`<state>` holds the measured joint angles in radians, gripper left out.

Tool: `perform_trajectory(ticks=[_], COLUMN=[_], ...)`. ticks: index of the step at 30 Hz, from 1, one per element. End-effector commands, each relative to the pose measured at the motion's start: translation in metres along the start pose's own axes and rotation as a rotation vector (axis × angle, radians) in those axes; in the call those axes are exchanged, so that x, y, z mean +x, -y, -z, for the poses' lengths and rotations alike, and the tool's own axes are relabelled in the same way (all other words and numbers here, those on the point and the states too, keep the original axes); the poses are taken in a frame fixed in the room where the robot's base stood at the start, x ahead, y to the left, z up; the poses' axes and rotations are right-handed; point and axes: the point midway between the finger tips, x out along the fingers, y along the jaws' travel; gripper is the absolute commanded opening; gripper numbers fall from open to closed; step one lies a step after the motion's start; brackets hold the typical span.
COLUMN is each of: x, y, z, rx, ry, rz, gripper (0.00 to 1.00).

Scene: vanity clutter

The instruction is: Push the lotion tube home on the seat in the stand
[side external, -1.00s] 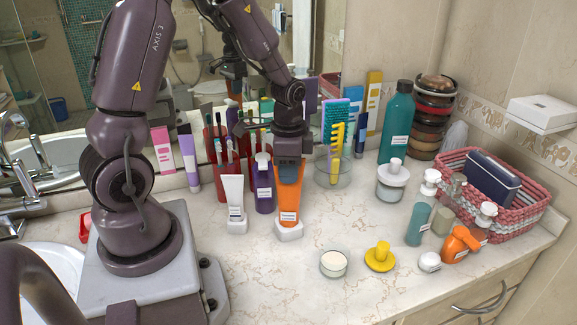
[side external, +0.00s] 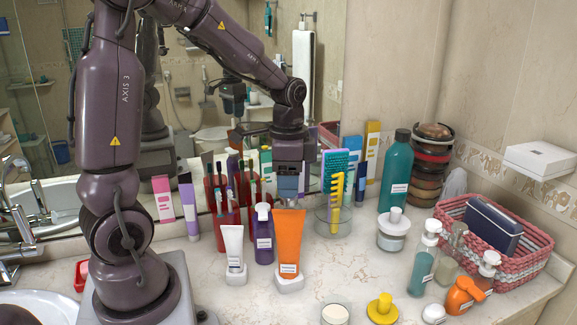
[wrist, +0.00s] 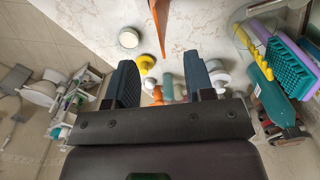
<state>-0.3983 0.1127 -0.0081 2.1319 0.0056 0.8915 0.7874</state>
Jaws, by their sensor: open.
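An orange tube (side external: 289,243), wide at its flat top, stands about upright in a small white stand (side external: 289,283) on the counter. I cannot tell how deep it sits in the stand's seat. My gripper (side external: 288,192) is open and empty, pointing down just above the orange tube's top, apart from it as far as I can see. In the wrist view the orange tube (wrist: 158,28) shows as a thin edge in front of the gap between my fingers (wrist: 159,62). A white tube (side external: 234,246) stands in another white stand (side external: 236,276) to the left.
A purple bottle (side external: 263,240) stands close beside the orange tube, with red brush cups (side external: 224,222) behind. A glass with combs (side external: 333,219) is at the right. A jar (side external: 335,314) and yellow-topped item (side external: 382,309) lie in front.

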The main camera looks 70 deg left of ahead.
Motion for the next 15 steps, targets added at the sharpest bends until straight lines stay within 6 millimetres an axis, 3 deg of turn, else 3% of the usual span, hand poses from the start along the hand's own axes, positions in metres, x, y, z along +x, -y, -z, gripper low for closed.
perform_trajectory(ticks=[6,15], x=[-0.029,-0.034], y=[0.000,0.000], z=[0.000,0.000], rx=[0.000,0.000], ry=[0.000,0.001], rz=[0.000,-0.001], gripper=[0.49,0.49])
